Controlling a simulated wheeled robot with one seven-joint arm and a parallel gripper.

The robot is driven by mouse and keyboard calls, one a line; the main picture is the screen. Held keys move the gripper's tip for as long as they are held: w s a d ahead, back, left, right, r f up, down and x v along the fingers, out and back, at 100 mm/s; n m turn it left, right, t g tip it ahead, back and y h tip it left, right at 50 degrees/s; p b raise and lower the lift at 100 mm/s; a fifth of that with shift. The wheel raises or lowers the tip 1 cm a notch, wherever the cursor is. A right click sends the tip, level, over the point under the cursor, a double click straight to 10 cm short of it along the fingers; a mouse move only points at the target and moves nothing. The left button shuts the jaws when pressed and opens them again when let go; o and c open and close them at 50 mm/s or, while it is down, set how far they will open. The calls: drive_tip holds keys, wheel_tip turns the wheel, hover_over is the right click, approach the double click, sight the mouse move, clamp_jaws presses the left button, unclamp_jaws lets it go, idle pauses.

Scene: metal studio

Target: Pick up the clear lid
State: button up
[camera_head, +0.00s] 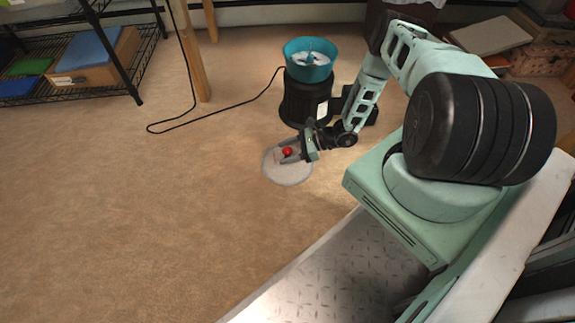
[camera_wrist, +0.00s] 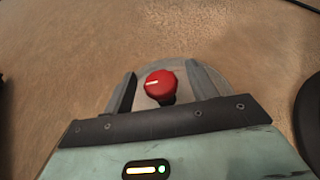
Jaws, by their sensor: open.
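The clear lid (camera_head: 287,172) is a pale, round, see-through disc with a red knob (camera_head: 287,151) at its middle. In the wrist view the knob (camera_wrist: 160,86) shows between the two grey fingers, with space on both sides. Part of the lid's rim (camera_wrist: 168,66) shows beyond the fingers; the near part is hidden behind my gripper.
A black machine (camera_head: 304,100) with a teal bowl (camera_head: 309,58) stands just behind my gripper. Its black cord (camera_head: 215,113) runs left across the carpet. A wooden post (camera_head: 192,60) and a wire shelf (camera_head: 130,52) stand farther back left. The carpet at left is clear.

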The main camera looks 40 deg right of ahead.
drive_tip(key=shift+x, duration=0.85)
drive_tip(key=shift+r, duration=0.1)
clamp_jaws()
